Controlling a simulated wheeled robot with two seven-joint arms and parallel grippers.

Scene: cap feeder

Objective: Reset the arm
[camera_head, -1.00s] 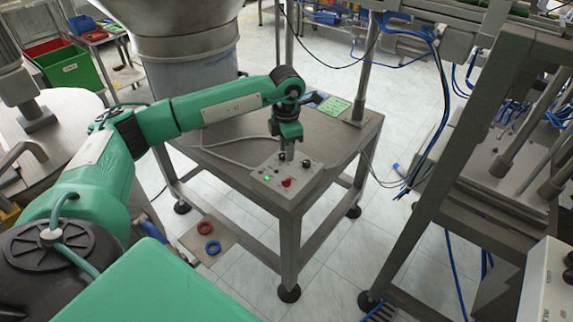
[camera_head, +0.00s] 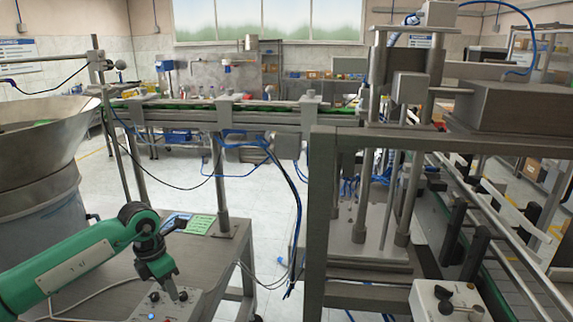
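My green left arm comes in from the lower left. My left gripper (camera_head: 172,290) points down over the control box (camera_head: 190,308) on the metal table. Its fingers look like one narrow column, so it appears shut, with nothing seen in it. I cannot tell whether the fingertips touch the box. The box shows a few knobs or buttons, and its lower part is cut off by the picture edge. My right gripper is not in view.
A large metal feeder bowl (camera_head: 40,150) stands at the left. A green card (camera_head: 199,224) lies on the table (camera_head: 225,250). A conveyor (camera_head: 270,112) runs across the back. A heavy machine frame (camera_head: 322,220) stands right of centre, with a white control box (camera_head: 445,300) before it.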

